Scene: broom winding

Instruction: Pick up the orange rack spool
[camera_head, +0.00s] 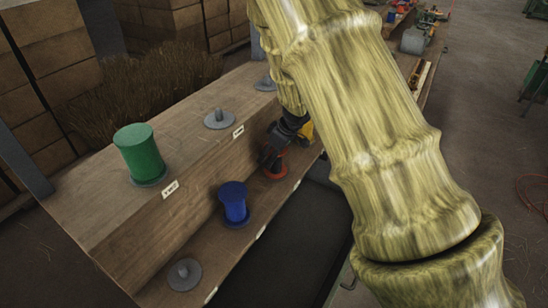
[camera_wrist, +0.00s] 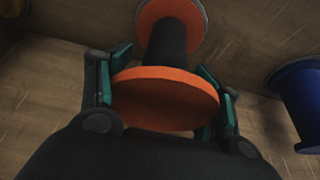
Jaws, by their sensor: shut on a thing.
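The orange spool (camera_wrist: 166,97) has orange flanges and a dark core. In the wrist view my gripper (camera_wrist: 165,85) is shut on its near flange, one finger on each side. The far flange (camera_wrist: 180,15) shows at the top of that view, close to the wooden surface. In the head view the orange spool (camera_head: 274,172) is on the lower step of the rack, partly hidden by my gripper (camera_head: 276,148). I cannot tell whether the spool is clear of its holder.
The stepped wooden rack (camera_head: 110,215) holds a green spool (camera_head: 140,152) on the upper step and a blue spool (camera_head: 234,203) on the lower step. Empty grey holders (camera_head: 219,119) stand on it. A yellow thing (camera_head: 306,131) is just beyond my gripper. Straw (camera_head: 150,95) lies behind.

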